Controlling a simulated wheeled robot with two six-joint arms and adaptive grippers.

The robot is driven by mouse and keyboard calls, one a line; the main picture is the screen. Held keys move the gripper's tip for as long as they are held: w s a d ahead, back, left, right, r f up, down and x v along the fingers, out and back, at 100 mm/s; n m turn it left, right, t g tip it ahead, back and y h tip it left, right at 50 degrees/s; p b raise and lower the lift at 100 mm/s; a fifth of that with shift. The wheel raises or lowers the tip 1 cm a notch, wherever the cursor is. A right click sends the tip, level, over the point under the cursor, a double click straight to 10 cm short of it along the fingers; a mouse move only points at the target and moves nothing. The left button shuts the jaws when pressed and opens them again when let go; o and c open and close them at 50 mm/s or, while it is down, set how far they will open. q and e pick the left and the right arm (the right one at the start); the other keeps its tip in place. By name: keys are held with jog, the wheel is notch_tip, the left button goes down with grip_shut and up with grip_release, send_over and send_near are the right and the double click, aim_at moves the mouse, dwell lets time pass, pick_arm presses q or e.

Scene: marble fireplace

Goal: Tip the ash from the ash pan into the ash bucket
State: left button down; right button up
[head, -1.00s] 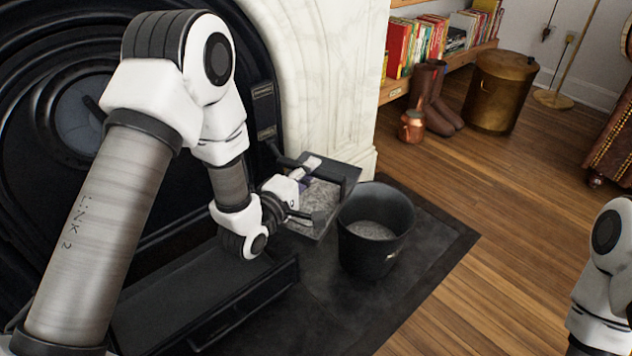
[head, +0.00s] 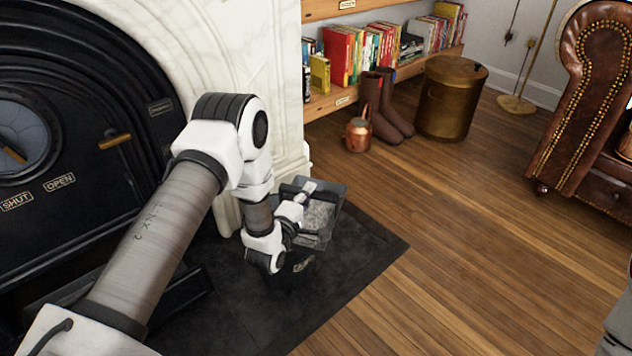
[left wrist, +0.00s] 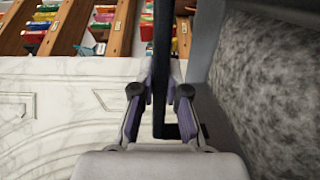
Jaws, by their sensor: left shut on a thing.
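My left gripper (head: 292,212) is shut on the handle of the ash pan (head: 340,200), a dark, box-shaped pan with grey ash in it. My gripper is at the pan's left side, above the hearth. In the left wrist view the fingers (left wrist: 160,100) close around a dark upright bar. The ash-filled pan (left wrist: 207,40) fills the right side there. I cannot make out the ash bucket clearly. A pale patch (head: 303,264) shows just below the pan; I cannot tell whether it belongs to the bucket. My right gripper is out of view.
The black stove front (head: 90,165) and white marble surround (head: 270,60) stand left and behind. A copper kettle (head: 358,134), boots (head: 385,110) and a brass bin (head: 448,100) stand farther back. The wooden floor (head: 470,240) right of the dark hearth slab (head: 350,270) is clear.

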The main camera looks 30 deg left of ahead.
aim_at(288, 187)
pick_arm(q)
jog(key=shift+s+a+r+n, duration=0.1)
jog(key=shift+a+r+n, duration=0.3)
jog(key=shift+n, duration=0.3)
jog(key=a+r+n, duration=0.1)
jog(key=n, duration=0.1)
jog(key=a+r+n, duration=0.1)
jog(key=a+n, duration=0.2)
jog(key=n, duration=0.1)
jog(key=shift+s+a+r+n+t, duration=0.2)
jog(key=shift+s+r+n+t, duration=0.1)
jog(key=shift+s+r+t, duration=0.1)
jog(key=a+n+b, duration=0.2)
jog(key=n, duration=0.1)
jog(key=shift+s+a+y, duration=0.1)
jog(key=shift+a+y, duration=0.2)
jog(key=shift+y, duration=0.1)
jog(key=a+n, duration=0.1)
jog(key=n+b, duration=0.1)
jog(key=shift+s+a+r+n, duration=0.1)
jog(key=shift+a+r+n, duration=0.05)
jog(key=shift+a+n, duration=0.25)
jog(key=shift+d, duration=0.1)
